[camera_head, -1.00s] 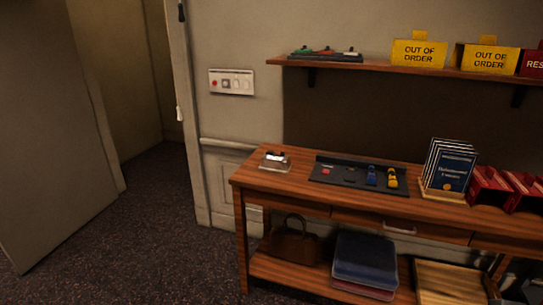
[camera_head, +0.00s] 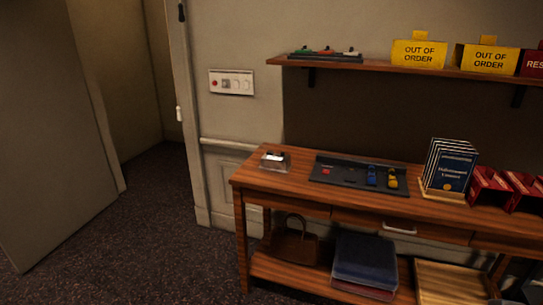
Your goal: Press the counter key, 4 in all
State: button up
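A small device with a pale top and a clear or grey body (camera_head: 275,161) sits at the left end of the wooden desk; it may be the counter, but its key is too small to make out. To its right lies a dark panel (camera_head: 345,181) with a red button (camera_head: 326,171), a blue control (camera_head: 371,175) and a yellow control (camera_head: 393,180). A white wall plate (camera_head: 231,82) with a red button and several pale switches is on the wall above left. My gripper is not in view.
The wooden desk (camera_head: 300,202) has blue booklets (camera_head: 450,168) and red boxes (camera_head: 490,188) at right. A shelf (camera_head: 400,67) above bears yellow signs (camera_head: 418,55). A bag (camera_head: 296,244) and folded cloths (camera_head: 364,262) lie below. Dark carpet (camera_head: 150,235) is clear at left.

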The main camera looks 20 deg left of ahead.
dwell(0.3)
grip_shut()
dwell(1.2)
